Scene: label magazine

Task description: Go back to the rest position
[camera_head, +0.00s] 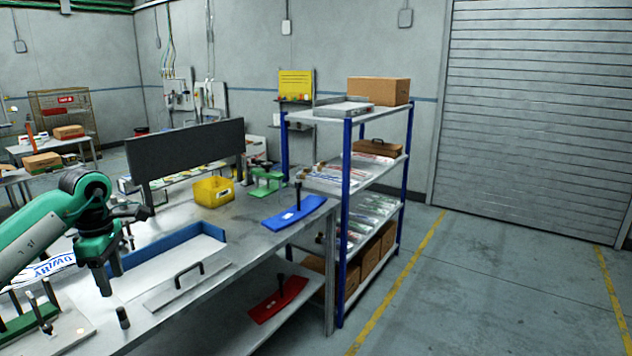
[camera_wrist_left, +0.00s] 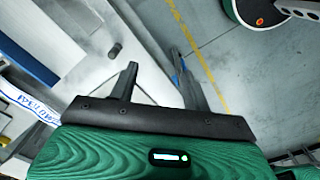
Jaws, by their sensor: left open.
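My left gripper (camera_head: 104,282) hangs from the green arm at the left of the head view, above the metal workbench (camera_head: 250,240). In the left wrist view its two dark fingers (camera_wrist_left: 158,85) stand apart with nothing between them. A small dark cylinder (camera_head: 122,317) stands on the bench near the gripper, apart from it; it also shows in the left wrist view (camera_wrist_left: 114,51). My right gripper is in neither view.
On the bench are a blue-walled tray (camera_head: 165,245), a plate with a black handle (camera_head: 187,288), a yellow bin (camera_head: 213,191) and a blue press-like piece (camera_head: 294,212). A blue-posted shelf (camera_head: 346,190) stands behind. The floor at right (camera_head: 500,270) is free.

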